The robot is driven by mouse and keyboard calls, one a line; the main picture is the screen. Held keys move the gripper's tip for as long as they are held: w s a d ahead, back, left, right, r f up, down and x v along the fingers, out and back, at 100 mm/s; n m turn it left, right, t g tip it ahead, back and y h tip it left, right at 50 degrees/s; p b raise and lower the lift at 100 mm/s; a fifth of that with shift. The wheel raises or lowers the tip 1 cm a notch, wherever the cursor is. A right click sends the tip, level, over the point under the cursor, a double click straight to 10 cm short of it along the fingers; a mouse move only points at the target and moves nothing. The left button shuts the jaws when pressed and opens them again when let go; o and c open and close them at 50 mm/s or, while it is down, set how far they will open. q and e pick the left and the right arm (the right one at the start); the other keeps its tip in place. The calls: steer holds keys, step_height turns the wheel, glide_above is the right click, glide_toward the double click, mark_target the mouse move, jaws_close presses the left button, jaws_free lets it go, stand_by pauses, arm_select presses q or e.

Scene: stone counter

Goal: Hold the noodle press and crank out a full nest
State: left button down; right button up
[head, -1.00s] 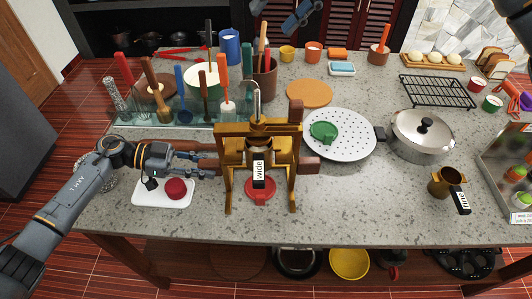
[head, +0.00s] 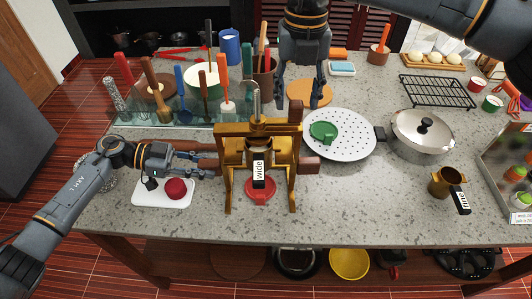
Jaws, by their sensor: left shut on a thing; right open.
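The noodle press (head: 227,170) is a brass-coloured frame standing upright on the counter, with a metal crank (head: 257,103) on top and a label reading "wide". Brown handles stick out at its left and right sides. My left gripper (head: 207,163) is shut on the press's left handle. My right gripper (head: 300,101) is open and empty, hanging above the round orange board behind and right of the crank. A red disc (head: 260,191) lies under the press. A white perforated disc (head: 340,144) with a green piece (head: 323,131) lies right of the press. I see no noodles.
Upright utensils and a brown crock (head: 263,82) crowd the back left. A lidded pot (head: 422,134), a black rack (head: 437,91) and a small brass cup (head: 443,182) stand right.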

mark_target(297, 103)
steer(key=shift+f, duration=1.5)
steer(key=shift+c, duration=0.4)
jaws_close()
